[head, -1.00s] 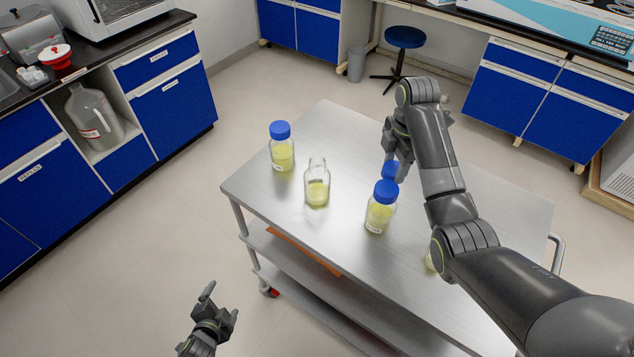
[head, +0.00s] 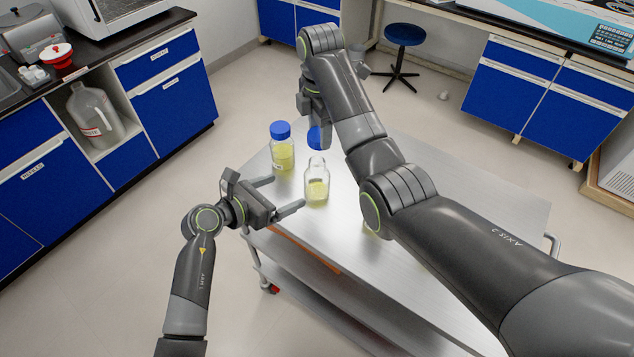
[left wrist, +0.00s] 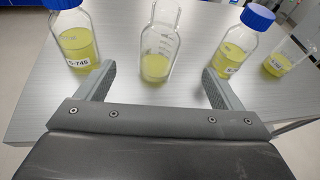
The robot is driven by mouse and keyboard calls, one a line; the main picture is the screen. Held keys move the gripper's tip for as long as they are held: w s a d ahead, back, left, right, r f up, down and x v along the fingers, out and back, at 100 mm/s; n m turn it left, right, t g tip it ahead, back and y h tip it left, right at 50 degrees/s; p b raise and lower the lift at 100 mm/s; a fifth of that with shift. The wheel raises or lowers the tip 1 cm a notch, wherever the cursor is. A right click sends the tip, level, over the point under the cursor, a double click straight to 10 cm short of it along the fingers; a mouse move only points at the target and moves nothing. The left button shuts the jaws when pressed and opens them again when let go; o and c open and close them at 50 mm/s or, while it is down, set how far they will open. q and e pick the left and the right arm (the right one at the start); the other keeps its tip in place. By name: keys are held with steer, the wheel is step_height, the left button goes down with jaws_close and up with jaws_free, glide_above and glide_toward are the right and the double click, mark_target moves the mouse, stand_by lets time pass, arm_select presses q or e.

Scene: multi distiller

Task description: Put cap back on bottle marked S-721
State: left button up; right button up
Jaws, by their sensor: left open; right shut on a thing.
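An uncapped clear bottle (head: 317,190) with yellow liquid stands upright on the steel cart; it is also central in the left wrist view (left wrist: 158,62). Its label cannot be read. A blue cap (head: 315,138) is held in my right gripper (head: 319,124), which is shut on it. The cap appears just above the bottle's mouth in the head view, apart from it. My left gripper (head: 289,192) is open and empty, low at the near side of the uncapped bottle, its fingers spread to either side of the bottle without gripping it.
A blue-capped bottle (head: 283,152), its label reading about S-745 in the left wrist view (left wrist: 77,48), stands left. Another capped bottle (left wrist: 238,42) and an uncapped one (left wrist: 288,60) stand right, hidden behind my right arm in the head view. The cart top (head: 470,225) is clear at right.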

arm_select(q)
steer(key=shift+m, duration=0.5)
arm_select(e)
steer(key=shift+s+a+r, duration=0.1)
steer(key=shift+a+r, duration=0.1)
steer(key=shift+a, duration=0.1)
arm_select(q)
steer(key=x, duration=1.2)
steer(key=shift+f, duration=0.2)
steer(key=shift+c, duration=0.3)
steer(key=c, duration=1.4)
arm_select(e)
glide_above(317, 160)
steer(key=shift+f, duration=2.5)
arm_select(q)
steer(key=shift+s, duration=0.1)
arm_select(e)
steer(key=shift+f, duration=0.9)
